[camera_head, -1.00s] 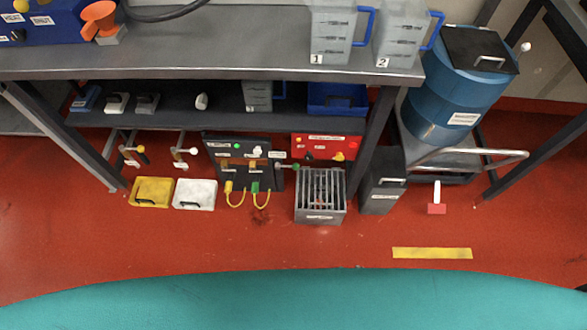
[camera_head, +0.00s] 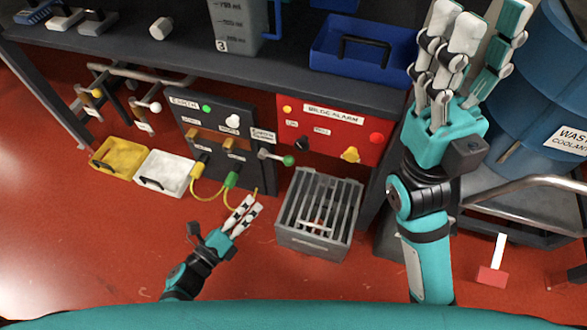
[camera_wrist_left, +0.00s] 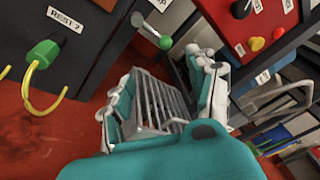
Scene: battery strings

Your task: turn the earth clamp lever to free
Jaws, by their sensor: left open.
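The lever (camera_head: 275,157) sticks out to the right from the dark panel marked EARTH (camera_head: 240,168), with a green ball (camera_head: 288,161) at its end. A small white label sits above its pivot. The left wrist view shows the green ball (camera_wrist_left: 165,43) on its pale rod, beyond my fingers. My left gripper (camera_head: 246,210) is open and empty, below and left of the lever, apart from it. Its spread fingers (camera_wrist_left: 165,95) show in the left wrist view with the grey grated box between them in the picture. My right gripper (camera_head: 480,30) is raised at the right, fingers spread and empty.
The grey grated box (camera_head: 283,236) stands on the floor below the lever. The red BILGE ALARM panel (camera_head: 340,125) is right of it. Yellow cables (camera_head: 207,197) loop below the dark panel. Yellow (camera_head: 112,172) and white (camera_head: 170,187) trays lie left. Red floor in front is mostly clear.

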